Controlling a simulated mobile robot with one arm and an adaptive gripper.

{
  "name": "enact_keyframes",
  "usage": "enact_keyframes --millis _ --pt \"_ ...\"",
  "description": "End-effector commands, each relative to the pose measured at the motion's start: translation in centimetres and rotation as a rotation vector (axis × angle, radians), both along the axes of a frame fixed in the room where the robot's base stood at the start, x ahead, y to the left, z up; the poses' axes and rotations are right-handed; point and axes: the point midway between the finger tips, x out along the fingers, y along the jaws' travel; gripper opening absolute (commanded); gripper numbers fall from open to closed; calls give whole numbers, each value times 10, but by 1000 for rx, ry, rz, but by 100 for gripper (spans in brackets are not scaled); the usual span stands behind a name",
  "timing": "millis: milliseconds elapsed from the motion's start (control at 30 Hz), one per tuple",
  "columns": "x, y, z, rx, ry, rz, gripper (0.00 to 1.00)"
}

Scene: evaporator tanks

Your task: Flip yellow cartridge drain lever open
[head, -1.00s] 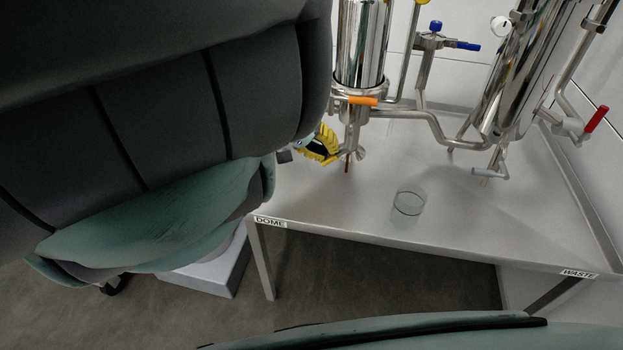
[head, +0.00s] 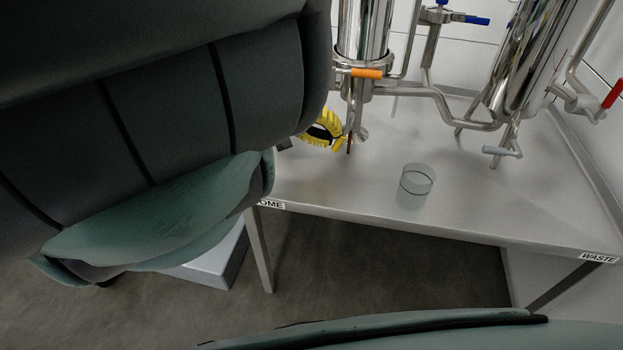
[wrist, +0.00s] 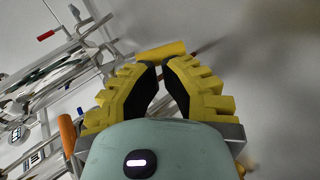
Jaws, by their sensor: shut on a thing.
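The yellow lever (wrist: 162,53) lies crosswise at the tips of my gripper (wrist: 160,66) in the wrist view. My yellow, black-padded fingers close in on it, bowed apart lower down. In the head view my gripper (head: 337,130) is beside the thin drain pipe under the left steel tank (head: 363,30). The lever is hard to tell from my yellow fingers there. My dark arm covers the left of that view.
An orange lever (head: 367,73) sits just above my gripper. A clear glass beaker (head: 416,180) stands on the steel table (head: 480,215). A blue lever (head: 477,20), a grey lever (head: 497,151) and a red lever (head: 612,93) are farther right. The table front is clear around the beaker.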

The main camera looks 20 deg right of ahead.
Motion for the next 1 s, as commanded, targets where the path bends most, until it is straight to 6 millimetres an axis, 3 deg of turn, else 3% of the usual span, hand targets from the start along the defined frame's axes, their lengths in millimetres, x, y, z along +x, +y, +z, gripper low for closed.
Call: enact_keyframes --millis 367,1000 --pt "-6 -6 -14 4 6 6 0" --pt "-12 -13 -18 5 8 -2 0"
